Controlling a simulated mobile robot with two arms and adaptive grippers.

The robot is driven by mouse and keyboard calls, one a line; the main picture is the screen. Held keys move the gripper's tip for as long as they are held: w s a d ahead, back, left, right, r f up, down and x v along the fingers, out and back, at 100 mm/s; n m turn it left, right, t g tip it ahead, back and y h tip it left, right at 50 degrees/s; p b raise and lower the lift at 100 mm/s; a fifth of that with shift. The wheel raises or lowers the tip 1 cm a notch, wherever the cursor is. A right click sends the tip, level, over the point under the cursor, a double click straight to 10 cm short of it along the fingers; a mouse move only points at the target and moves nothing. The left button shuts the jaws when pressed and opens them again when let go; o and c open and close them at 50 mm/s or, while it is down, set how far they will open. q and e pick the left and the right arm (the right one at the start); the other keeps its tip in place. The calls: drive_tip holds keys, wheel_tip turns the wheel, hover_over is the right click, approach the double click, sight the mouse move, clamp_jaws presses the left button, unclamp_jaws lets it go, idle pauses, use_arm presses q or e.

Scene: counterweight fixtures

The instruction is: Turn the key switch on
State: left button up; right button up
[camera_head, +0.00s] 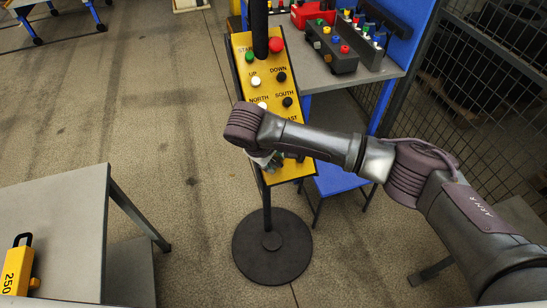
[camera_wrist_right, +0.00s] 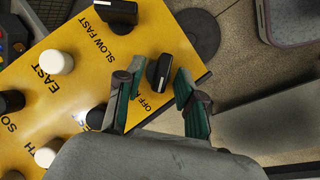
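The yellow control panel (camera_head: 287,171) hangs over a round black base in the head view, and its lower end fills the left of the wrist view (camera_wrist_right: 85,90). The key switch (camera_wrist_right: 159,69) is a black knob beside the OFF lettering at that end; its other label is partly hidden. My right gripper (camera_wrist_right: 160,78) is open, with one green-padded finger on each side of the knob and gaps visible. In the head view my right gripper (camera_head: 265,160) is mostly hidden by its wrist. My left gripper is out of view.
A second black knob (camera_wrist_right: 117,14), marked SLOW FAST, sits near the key switch. White and black buttons line the panel. A table with control boxes (camera_head: 331,46) stands behind right, beside a wire fence (camera_head: 500,60). A grey table (camera_head: 75,215) holds a yellow 250 weight (camera_head: 17,268) at left.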

clamp_jaws()
